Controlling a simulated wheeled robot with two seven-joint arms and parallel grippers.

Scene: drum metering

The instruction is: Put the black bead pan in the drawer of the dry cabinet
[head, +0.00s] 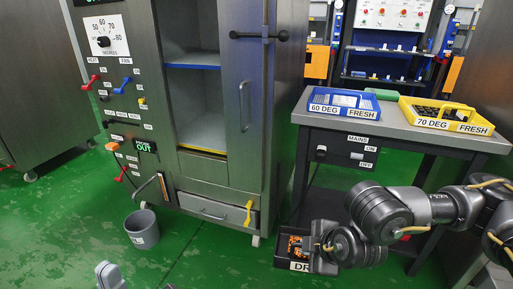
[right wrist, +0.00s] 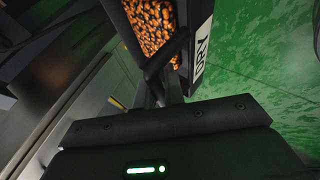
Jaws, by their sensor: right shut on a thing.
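The black bead pan (head: 302,265) holds orange and dark beads and hangs above the floor, right of the dry cabinet (head: 282,120). My right gripper (head: 317,247) is shut on it. In the right wrist view the pan (right wrist: 186,75) shows its beads and a white DRY label; the fingers (right wrist: 160,85) meet its near side. The cabinet's drawer (head: 215,210) is low at the front, with a bar handle, and looks shut.
A grey bin (head: 142,228) stands on the floor left of the drawer. The cabinet's upper door (head: 245,105) has a handle. A bench (head: 390,127) at right carries a blue tray (head: 347,103) and a yellow tray (head: 445,117). Green floor lies clear before the drawer.

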